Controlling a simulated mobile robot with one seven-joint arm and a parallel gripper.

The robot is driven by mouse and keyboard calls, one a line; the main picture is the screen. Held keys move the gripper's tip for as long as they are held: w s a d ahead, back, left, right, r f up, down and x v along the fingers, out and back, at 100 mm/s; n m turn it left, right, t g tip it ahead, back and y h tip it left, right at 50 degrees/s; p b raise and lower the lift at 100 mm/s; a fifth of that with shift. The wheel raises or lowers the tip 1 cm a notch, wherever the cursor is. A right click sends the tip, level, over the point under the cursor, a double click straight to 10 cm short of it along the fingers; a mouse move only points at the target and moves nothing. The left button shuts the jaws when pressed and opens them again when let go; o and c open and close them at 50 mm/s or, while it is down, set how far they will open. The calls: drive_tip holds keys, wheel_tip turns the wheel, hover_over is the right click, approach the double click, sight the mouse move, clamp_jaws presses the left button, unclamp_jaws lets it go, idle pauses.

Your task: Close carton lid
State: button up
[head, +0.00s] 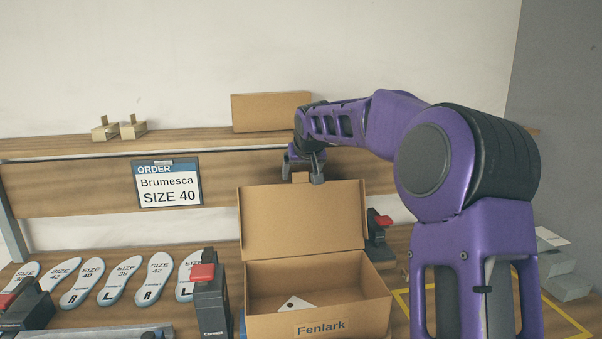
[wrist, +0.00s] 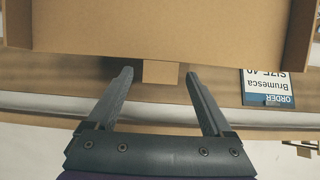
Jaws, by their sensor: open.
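A brown cardboard carton (head: 320,324) marked Fenlark stands on the bench in the middle of the head view. Its lid (head: 302,222) stands up at the back, open. A small white piece with a dark dot (head: 293,304) shows inside the carton. My gripper (head: 305,176) is at the top edge of the lid. In the wrist view the open fingers (wrist: 160,80) point towards the lid (wrist: 160,30), with its small tab (wrist: 160,72) between and just beyond the fingertips. I cannot tell whether they touch it. Nothing is held.
Several insoles (head: 122,280) lie left of the carton. A dark clamp with a red top (head: 210,290) stands close at the carton's left; another (head: 377,226) is behind its right side. An order sign (head: 168,184) reads Brumesca size 40. A flat box (head: 268,112) sits on the back shelf.

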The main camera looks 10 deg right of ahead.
drive_tip(key=shift+c, duration=0.3)
clamp_jaws()
idle(0.3)
